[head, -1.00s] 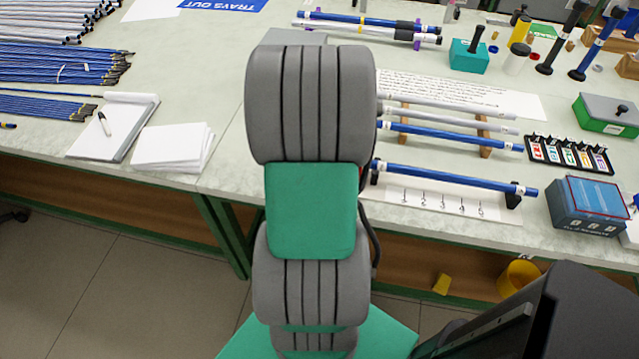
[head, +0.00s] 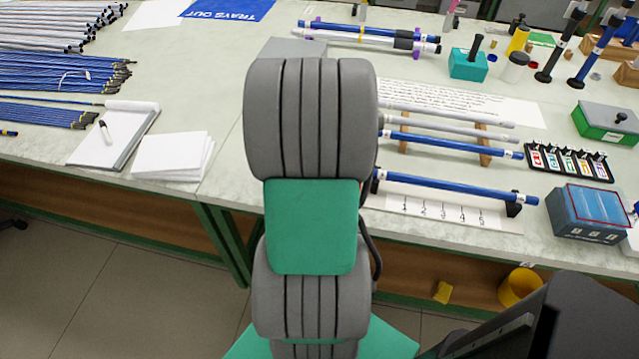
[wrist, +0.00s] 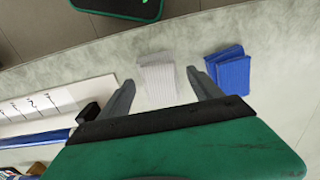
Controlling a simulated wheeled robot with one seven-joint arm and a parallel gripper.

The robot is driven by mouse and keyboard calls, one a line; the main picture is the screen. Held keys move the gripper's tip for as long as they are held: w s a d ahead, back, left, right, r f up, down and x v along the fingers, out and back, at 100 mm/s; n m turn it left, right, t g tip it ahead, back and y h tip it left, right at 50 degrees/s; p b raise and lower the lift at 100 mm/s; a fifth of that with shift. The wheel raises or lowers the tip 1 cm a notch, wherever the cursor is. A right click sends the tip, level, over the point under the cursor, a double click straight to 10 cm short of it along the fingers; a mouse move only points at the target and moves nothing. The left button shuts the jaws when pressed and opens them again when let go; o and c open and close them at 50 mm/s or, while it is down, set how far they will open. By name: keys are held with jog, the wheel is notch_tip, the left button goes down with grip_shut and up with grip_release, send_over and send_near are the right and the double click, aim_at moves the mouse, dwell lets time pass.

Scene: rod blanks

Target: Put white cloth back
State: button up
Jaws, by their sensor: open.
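The white cloth (wrist: 158,82), pale and ribbed, lies on the pale worktop in the wrist view. A folded blue cloth (wrist: 229,70) lies to its right, with a small gap between them. My gripper (wrist: 160,78) is open, and its two grey fingers appear on either side of the white cloth. I cannot tell how high the fingers are above the worktop or whether they touch the cloth. In the head view my arm hides the gripper and both cloths.
A blue rod (head: 455,190) rests on black supports over a numbered sheet (head: 440,208); its end lies left of my gripper in the wrist view. More rods lie behind it. A blue-grey box (head: 588,213) stands at the right. The worktop edge is near the cloths.

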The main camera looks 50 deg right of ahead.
notch_tip(320, 180, up, 11)
jog(key=w+a+n+t, duration=0.1)
jog(key=w+a+n, duration=0.3)
jog(key=a, duration=0.5)
jog(key=w+a+n, duration=0.3)
jog(key=w+a, duration=0.1)
jog(key=a, duration=0.4)
jog(key=s+a+n+t, duration=0.1)
jog(key=a+n, duration=0.5)
jog(key=a, duration=0.8)
jog(key=shift+a+f+n+t, duration=0.15)
jog(key=shift+n+t, duration=0.15)
jog(key=shift+t, duration=0.3)
jog(key=shift+r, duration=0.45)
